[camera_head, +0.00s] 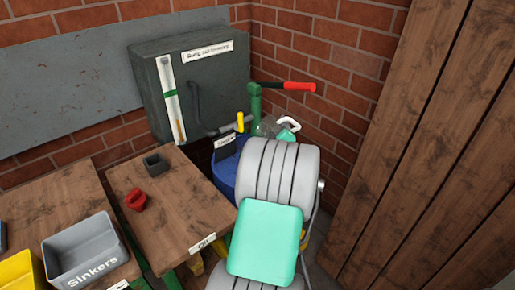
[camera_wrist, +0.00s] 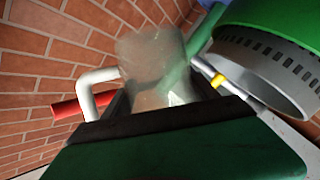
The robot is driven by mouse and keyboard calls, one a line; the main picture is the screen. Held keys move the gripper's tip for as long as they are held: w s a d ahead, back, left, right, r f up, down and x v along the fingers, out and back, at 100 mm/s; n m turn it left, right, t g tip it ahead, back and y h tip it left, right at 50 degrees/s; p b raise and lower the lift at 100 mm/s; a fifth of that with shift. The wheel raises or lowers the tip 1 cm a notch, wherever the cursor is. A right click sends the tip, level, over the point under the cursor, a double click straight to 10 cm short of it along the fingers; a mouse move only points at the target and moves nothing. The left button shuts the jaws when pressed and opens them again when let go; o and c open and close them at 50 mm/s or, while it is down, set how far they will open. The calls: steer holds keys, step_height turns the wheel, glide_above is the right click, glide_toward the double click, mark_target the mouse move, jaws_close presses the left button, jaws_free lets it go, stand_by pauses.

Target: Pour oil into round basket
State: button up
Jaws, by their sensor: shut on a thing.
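My gripper (camera_wrist: 165,112) is shut on a clear, cloudy jug (camera_wrist: 150,60) with a white handle (camera_wrist: 95,92). The jug also shows in the head view (camera_head: 268,126), partly behind my arm, near a green post with a red handle. I cannot tell how much oil is in it. In the wrist view a green-rimmed round body with a grey slotted wall (camera_wrist: 262,68) is at the upper right, apart from the jug. I cannot tell whether it is the round basket. A blue round tub (camera_head: 222,170) with a label stands behind my arm in the head view, mostly hidden.
The green post's red handle (camera_head: 285,86) juts over the corner. A dark grey box (camera_head: 210,75) hangs on the brick wall. A wooden table (camera_head: 185,195) holds a red cup (camera_head: 137,200) and a small dark cup (camera_head: 156,163). A grey Sinkers bin (camera_head: 85,250) is at lower left. Wooden boards close the right.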

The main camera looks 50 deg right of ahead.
steer(key=d+f+m+b, duration=0.1)
steer(key=s+d+f+m+y+b, duration=0.1)
steer(key=m+b, duration=0.1)
steer(key=f+m+y+b, duration=0.1)
steer(key=m, duration=0.1)
steer(key=shift+s+d+f, duration=0.15)
steer(key=shift+s+d, duration=0.1)
steer(key=shift+d, duration=0.15)
steer(key=shift+s+d+f+m+y+b, duration=0.2)
steer(key=shift+m+y, duration=0.15)
steer(key=shift+m, duration=0.15)
steer(key=shift+s+d+f+m+y+b, duration=0.1)
steer(key=shift+d+f+m+y+b, duration=0.1)
steer(key=shift+m+y, duration=0.25)
steer(key=shift+r+m, duration=0.1)
steer(key=shift+m, duration=0.15)
steer(key=shift+t, duration=0.3)
step_height(320, 180, up, 6)
steer(key=shift+f+p, duration=0.1)
steer(key=shift+p, duration=0.8)
